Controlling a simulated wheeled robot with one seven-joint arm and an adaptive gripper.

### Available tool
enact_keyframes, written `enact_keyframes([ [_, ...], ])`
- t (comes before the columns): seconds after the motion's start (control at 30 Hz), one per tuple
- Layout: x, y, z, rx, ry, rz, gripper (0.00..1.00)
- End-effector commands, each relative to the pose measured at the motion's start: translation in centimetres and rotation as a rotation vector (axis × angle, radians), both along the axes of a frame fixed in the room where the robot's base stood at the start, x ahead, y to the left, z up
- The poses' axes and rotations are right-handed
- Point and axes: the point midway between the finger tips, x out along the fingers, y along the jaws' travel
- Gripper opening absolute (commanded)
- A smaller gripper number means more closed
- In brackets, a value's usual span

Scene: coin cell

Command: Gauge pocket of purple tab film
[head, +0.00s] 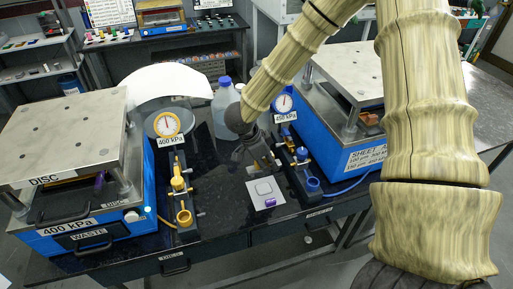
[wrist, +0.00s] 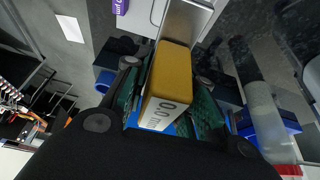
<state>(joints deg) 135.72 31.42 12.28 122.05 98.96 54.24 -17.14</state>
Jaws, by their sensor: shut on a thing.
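My gripper (head: 262,160) is above the middle of the dark bench, behind the white plate. In the wrist view its green-padded fingers (wrist: 172,88) are shut on a yellow gauge (wrist: 168,75) with a "0.0 mm" readout. A grey metal part extends from the gauge's far end. The white plate (head: 252,200) lies flat on the bench with a pale square pocket (head: 263,188) on it. A purple tab (head: 270,203) sits at the plate's front edge. The purple tab also shows at the top of the wrist view (wrist: 121,6). Whether the gauge touches the pocket cannot be told.
A blue press marked 400 kPa (head: 90,220) stands left, and another blue press (head: 330,140) right. Yellow fittings (head: 180,190) and blue fittings (head: 303,170) flank the plate. A translucent bottle (head: 226,100) stands behind my gripper. Bare bench lies around the plate.

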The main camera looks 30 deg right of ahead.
Motion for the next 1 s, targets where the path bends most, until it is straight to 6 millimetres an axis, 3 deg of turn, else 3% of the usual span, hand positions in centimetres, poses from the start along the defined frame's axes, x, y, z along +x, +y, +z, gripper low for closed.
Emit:
enact_keyframes([
  [0.2,-0.7,-0.3,0.4,0.0,-0.004,-0.017,0.0],
  [0.63,0.3,0.0,0.2,0.002,0.004,-0.013,0.0],
  [1.0,0.3,0.1,-3.0,0.002,0.004,-0.011,0.0],
])
